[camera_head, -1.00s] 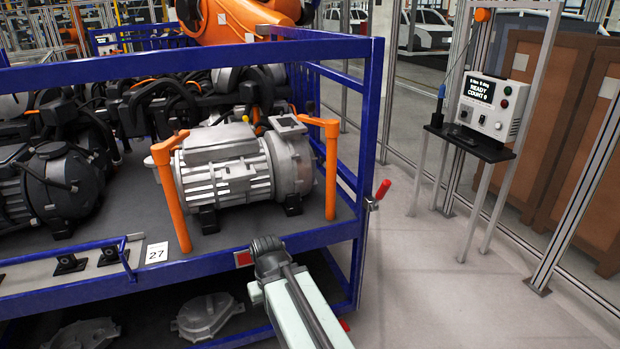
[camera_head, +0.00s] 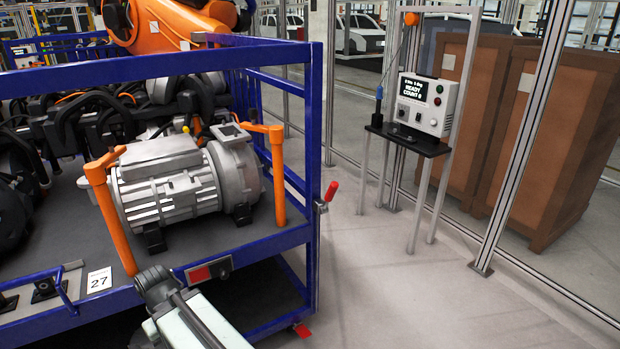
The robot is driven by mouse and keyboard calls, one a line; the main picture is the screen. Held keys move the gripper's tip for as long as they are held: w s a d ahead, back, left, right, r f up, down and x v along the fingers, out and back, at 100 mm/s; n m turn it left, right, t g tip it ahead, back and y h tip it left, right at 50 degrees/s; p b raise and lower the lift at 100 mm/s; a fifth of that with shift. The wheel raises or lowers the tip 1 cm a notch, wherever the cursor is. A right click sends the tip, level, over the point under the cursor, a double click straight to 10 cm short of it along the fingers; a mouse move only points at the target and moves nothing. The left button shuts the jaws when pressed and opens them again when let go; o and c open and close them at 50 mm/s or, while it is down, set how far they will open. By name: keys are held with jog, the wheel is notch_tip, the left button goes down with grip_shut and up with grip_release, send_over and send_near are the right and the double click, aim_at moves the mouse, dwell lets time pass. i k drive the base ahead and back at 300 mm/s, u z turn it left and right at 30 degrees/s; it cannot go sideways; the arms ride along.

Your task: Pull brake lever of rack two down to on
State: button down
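The blue rack (camera_head: 316,130) fills the left half of the view. A small lever with a red grip (camera_head: 331,191) sits on the outside of its right corner post, tilted up and to the right. A red pedal-like piece (camera_head: 301,331) shows low at the foot of the same post. I cannot tell which of the two is the brake lever. My arm reaches in from the bottom, and my gripper (camera_head: 152,280) is in front of the rack's lower front rail, left of and apart from both red pieces. Its fingers are too unclear to tell their opening.
A grey drive unit (camera_head: 170,185) stands on the rack between orange posts, near a card (camera_head: 99,280) marked 27. A control box (camera_head: 427,103) stands on a black shelf to the right. Brown cabinets (camera_head: 545,130) are behind the fence. The floor (camera_head: 400,280) right of the rack is clear.

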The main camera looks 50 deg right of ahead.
aim_at(335, 185)
jog(key=i, duration=0.85)
jog(key=z, duration=0.05)
